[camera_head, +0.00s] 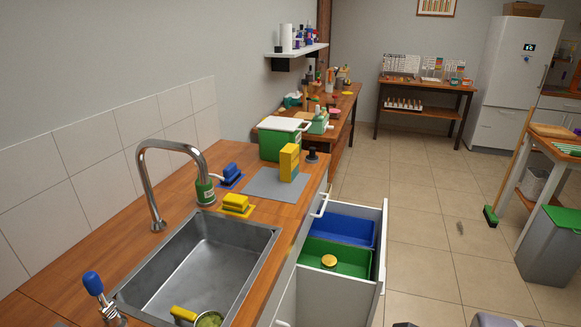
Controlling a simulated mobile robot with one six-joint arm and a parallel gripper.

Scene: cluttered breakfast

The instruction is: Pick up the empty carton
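A yellow carton-like box (289,163) stands upright on a grey mat (262,186) at the right end of the wooden counter. I cannot tell from here whether it is empty. It stands close in front of a green bin with a white lid (280,140). My gripper is not in view.
A steel sink (215,262) with a tall tap (150,185) fills the near counter. Yellow (236,205) and blue (231,174) sponge-like blocks lie beside it. An open drawer (379,240) with blue and green trays juts into the aisle. The tiled floor on the right is mostly clear.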

